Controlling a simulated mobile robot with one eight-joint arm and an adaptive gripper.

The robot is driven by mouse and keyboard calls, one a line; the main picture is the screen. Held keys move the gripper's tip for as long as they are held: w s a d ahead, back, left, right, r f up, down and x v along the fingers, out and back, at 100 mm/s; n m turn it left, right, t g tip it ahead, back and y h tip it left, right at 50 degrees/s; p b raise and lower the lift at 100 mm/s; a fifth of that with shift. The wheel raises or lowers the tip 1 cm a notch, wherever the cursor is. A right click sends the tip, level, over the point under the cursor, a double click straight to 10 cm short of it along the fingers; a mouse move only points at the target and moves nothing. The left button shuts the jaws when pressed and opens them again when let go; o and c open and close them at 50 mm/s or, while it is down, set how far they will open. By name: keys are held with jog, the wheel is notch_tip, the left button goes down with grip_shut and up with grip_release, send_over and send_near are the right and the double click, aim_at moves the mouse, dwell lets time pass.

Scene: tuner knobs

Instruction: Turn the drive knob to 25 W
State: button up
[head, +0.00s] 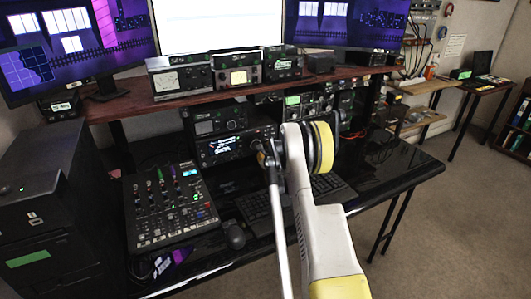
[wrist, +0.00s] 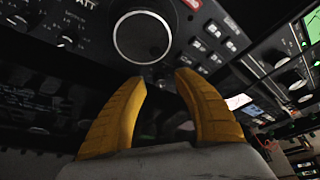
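A black radio (head: 222,147) with a lit display stands on the desk under the shelf. In the wrist view its front panel shows a large round dial (wrist: 141,37) with a silver rim. Small knobs (wrist: 66,41) sit at the upper left of that view, near the letters "ATT". I cannot read a drive label or tell which knob is the drive knob. My gripper (wrist: 160,77) has two yellow fingers, apart and empty, just below the large dial in the picture. In the head view my gripper (head: 268,158) is in front of the radio's right side, partly hidden by my arm.
A mixer (head: 168,205) stands on the desk at the left, with a mouse (head: 235,236) and a keyboard (head: 262,212) to its right. A shelf (head: 180,105) with more radios runs above. The desk's right part (head: 395,165) is mostly clear.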

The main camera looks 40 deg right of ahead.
grip_shut()
jog(key=shift+n+t+h, duration=0.5)
jog(key=shift+n+h, duration=0.6)
jog(key=shift+n, duration=1.3)
grip_release()
